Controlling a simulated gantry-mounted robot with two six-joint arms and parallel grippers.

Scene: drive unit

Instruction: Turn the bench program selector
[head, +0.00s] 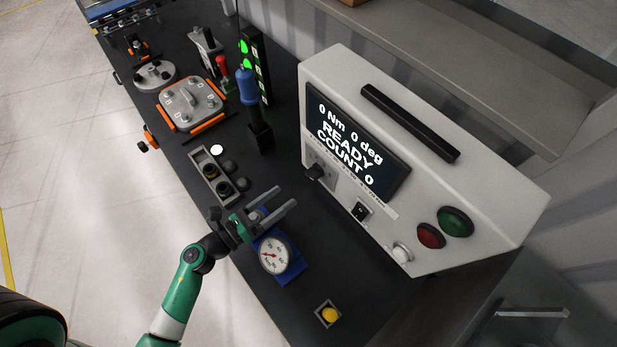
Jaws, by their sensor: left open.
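The bench controller (335,85) is a pale sloped box whose dark screen reads "0 Nm 0 deg READY COUNT 0". A black knob on a small marked plate, apparently the program selector (316,172), sits below the screen's left end. The direction it points is too small to read. My left gripper (283,203) is open, its two grey fingers pointing toward the controller's front. It is lower left of the knob, apart from it, above the bench by the blue gauge block. Nothing shows between the fingers. My right gripper is not in view.
A black rocker switch (361,211), white knob (402,253), red button (431,236) and green button (455,221) share the controller's front. A dial gauge (274,255) stands under my left gripper. A yellow button (329,314) is at the near edge. A blue-handled tool (247,88) stands farther back.

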